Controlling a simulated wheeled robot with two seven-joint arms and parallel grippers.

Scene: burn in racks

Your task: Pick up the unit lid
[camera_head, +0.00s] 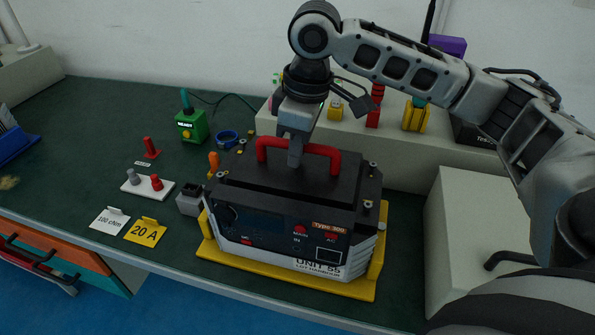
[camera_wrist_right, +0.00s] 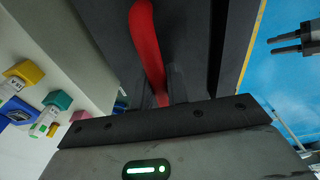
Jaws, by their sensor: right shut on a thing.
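The unit lid (camera_head: 292,183) is a dark plate with a red bar handle (camera_head: 322,149) on top. It lies on or very close above the unit (camera_head: 283,237), labelled UNIT 55; I see no clear gap. My right gripper (camera_head: 296,152) comes down from above and is shut on the handle near its middle. In the right wrist view the red handle (camera_wrist_right: 148,45) runs between the fingers (camera_wrist_right: 163,88). A two-pronged dark tool, seemingly my left gripper (camera_wrist_right: 287,43), shows at that view's upper right; its jaw gap is unclear.
The unit stands in a yellow cradle (camera_head: 291,279) near the bench's front edge. Left are a grey block (camera_head: 189,201), a white plate with plugs (camera_head: 147,186) and a yellow 20 A card (camera_head: 146,231). A raised shelf (camera_head: 400,158) lies behind, a pale box (camera_head: 468,235) right.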

